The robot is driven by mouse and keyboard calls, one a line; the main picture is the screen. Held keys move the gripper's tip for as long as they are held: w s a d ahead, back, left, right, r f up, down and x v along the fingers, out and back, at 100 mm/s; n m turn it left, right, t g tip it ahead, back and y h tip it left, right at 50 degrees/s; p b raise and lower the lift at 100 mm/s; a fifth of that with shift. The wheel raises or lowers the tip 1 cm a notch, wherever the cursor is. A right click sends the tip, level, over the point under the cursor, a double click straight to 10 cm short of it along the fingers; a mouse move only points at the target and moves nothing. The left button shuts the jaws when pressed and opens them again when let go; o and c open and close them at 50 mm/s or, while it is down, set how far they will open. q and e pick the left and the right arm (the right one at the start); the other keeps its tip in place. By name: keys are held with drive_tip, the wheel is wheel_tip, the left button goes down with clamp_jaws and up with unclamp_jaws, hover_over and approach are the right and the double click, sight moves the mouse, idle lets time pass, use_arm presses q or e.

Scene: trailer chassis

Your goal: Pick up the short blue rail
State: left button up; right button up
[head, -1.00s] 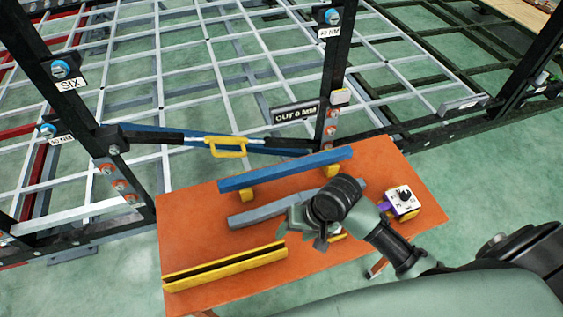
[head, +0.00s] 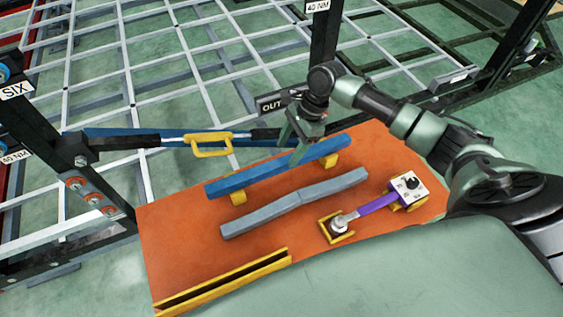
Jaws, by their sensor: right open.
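The short blue rail (head: 240,182) lies across two yellow supports on the orange table (head: 180,240), slanting up to the right. My right gripper (head: 296,154) is open and points down at the rail, right of its middle. One finger shows in front of the rail's side. I cannot tell whether the fingers touch it, and the gripper hides part of the rail. My left gripper is not in view.
A grey bar (head: 290,203) lies in front of the rail. A yellow channel (head: 225,281) is at the table's front left. A tool with a purple handle (head: 376,204) lies at the right. A black post (head: 325,40) and a yellow-handled bar (head: 212,151) stand behind.

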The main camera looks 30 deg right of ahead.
sight(282, 160)
drive_tip(key=p+x, duration=0.1)
drive_tip(key=x, duration=0.3)
drive_tip(key=shift+w+d, duration=0.15)
drive_tip(key=shift+w, duration=0.05)
drive_tip(key=shift+s+f, duration=0.1)
drive_tip(key=shift+f, duration=0.2)
clamp_jaws()
drive_tip(key=shift+r, duration=0.15)
idle(0.8)
